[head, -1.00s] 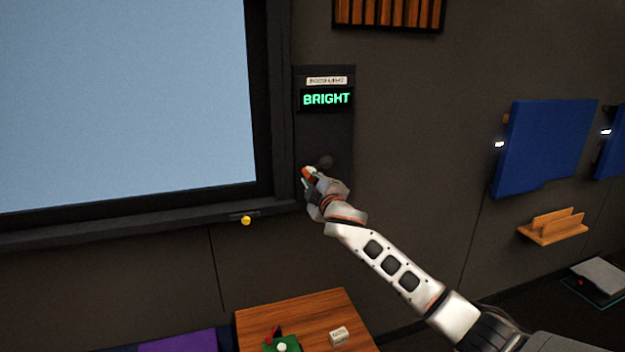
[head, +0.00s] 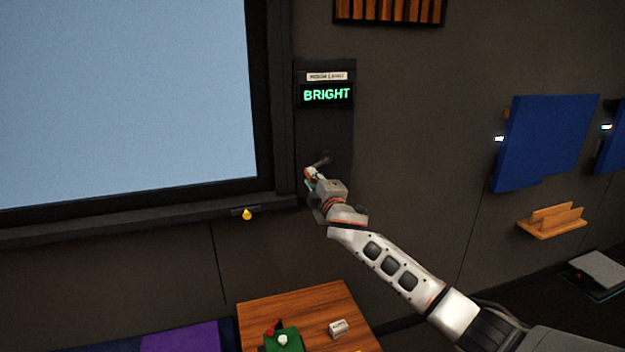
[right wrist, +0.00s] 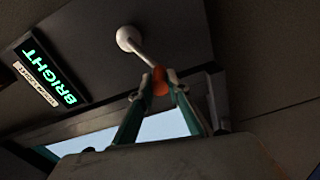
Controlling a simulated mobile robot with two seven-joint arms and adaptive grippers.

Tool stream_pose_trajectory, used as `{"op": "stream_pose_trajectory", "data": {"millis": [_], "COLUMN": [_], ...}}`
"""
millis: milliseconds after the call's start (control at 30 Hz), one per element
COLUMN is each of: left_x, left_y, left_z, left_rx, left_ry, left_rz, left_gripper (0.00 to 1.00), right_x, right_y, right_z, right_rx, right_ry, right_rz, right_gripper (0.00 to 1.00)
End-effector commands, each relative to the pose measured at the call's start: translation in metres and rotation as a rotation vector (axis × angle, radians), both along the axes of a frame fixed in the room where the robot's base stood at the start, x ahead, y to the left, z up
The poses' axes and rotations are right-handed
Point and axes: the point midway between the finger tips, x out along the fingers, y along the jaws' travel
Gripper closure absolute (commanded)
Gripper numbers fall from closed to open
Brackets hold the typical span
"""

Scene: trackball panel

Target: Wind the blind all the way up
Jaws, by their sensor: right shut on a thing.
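A dark wall panel (head: 325,130) beside the window frame bears a crank with a pale round hub (right wrist: 128,39), a thin arm and a red-orange knob (right wrist: 160,82). My right gripper (right wrist: 164,84) is shut on the knob, its two fingers on either side of it. In the head view my right gripper (head: 311,178) is at the lower part of the panel and partly hides the crank. A display (head: 327,95) at the panel's top reads BRIGHT in green. The window (head: 120,100) shows plain pale blue, with no blind visible in the part in view. My left gripper is not in view.
A yellow knob (head: 247,214) sits on the ledge under the window. A wooden table (head: 300,307) with small items stands below. Blue panels (head: 545,142) and a wooden holder (head: 553,221) are on the wall at right.

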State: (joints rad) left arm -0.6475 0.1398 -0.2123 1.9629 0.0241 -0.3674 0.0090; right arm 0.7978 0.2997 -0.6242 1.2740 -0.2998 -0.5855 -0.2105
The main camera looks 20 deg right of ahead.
Motion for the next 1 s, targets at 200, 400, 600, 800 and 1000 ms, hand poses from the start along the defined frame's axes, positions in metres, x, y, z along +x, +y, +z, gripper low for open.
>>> {"op": "stream_pose_trajectory", "data": {"millis": [200,400,600,800,1000], "left_x": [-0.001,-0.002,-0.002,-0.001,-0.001], "left_y": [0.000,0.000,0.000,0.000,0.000], "left_z": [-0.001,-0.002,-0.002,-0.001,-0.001], "left_rx": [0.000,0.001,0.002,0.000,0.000], "left_ry": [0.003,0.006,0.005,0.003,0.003], "left_rz": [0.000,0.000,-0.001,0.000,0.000], "left_gripper": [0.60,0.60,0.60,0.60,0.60], "right_x": [0.000,0.000,-0.008,-0.034,-0.069], "right_y": [0.000,0.000,-0.001,-0.002,-0.002], "right_z": [-0.001,0.000,-0.001,-0.002,-0.002], "right_rx": [0.001,0.001,0.000,0.001,0.001], "right_ry": [0.002,0.001,0.001,0.001,0.002], "right_rz": [0.000,0.000,-0.001,0.000,0.000], "right_gripper": [0.67,0.67,0.67,0.67,0.67]}}
